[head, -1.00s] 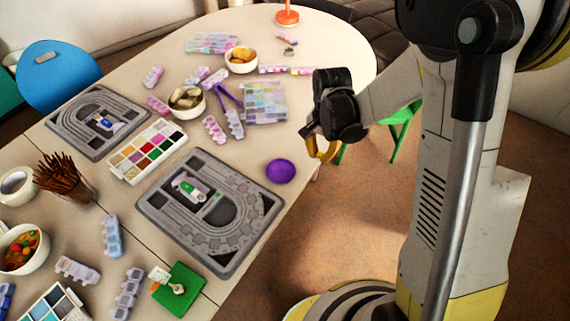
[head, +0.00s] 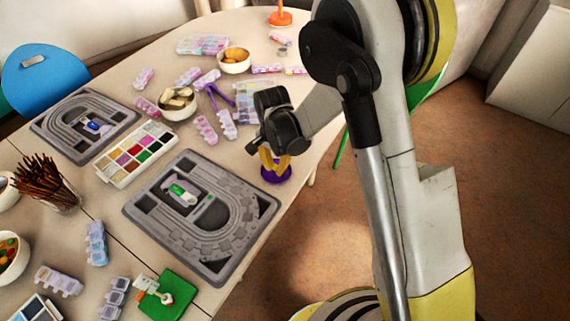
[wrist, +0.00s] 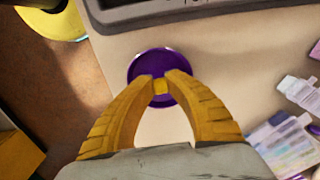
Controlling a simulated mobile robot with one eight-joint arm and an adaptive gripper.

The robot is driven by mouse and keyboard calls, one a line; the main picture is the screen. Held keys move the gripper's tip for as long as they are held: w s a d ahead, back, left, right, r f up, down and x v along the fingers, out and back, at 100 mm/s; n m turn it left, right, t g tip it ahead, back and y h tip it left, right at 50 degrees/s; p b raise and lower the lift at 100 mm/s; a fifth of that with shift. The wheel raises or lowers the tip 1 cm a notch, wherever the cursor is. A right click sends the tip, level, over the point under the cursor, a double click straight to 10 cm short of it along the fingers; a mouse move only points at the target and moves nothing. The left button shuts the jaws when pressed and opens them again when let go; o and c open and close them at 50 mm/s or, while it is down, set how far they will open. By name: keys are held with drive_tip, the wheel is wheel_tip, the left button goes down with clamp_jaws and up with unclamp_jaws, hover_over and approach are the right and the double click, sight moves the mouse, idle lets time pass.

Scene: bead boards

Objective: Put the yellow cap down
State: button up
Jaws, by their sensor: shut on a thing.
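The yellow cap (wrist: 160,87) is a small piece between my fingertips in the wrist view. My gripper (wrist: 161,80) is shut on it. In the head view my gripper (head: 273,166) is over the purple dish (head: 275,178) near the table's edge, and I cannot make out the cap there. The dish also shows in the wrist view (wrist: 150,61), round and shallow, with the cap over its inside. I cannot tell whether the cap touches the dish. My fingers hide part of the dish's near rim.
A grey bead board (head: 213,248) lies left of the dish. A compartment box of pastel beads (head: 249,94) and a white bowl (head: 178,104) stand farther back. The table (head: 300,176) ends just right of the dish, with floor beyond.

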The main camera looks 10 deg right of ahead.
sight(275, 166)
drive_tip(key=shift+f, duration=0.6)
drive_tip(key=shift+f+b, duration=0.2)
drive_tip(key=shift+b, duration=0.15)
drive_tip(key=o, duration=0.7)
drive_tip(key=shift+o, duration=0.2)
drive_tip(key=shift+r, duration=0.1)
wheel_tip(275, 166, up, 11)
drive_tip(key=p, duration=0.5)
drive_tip(key=shift+w+p, duration=0.1)
drive_tip(key=shift+p, duration=0.2)
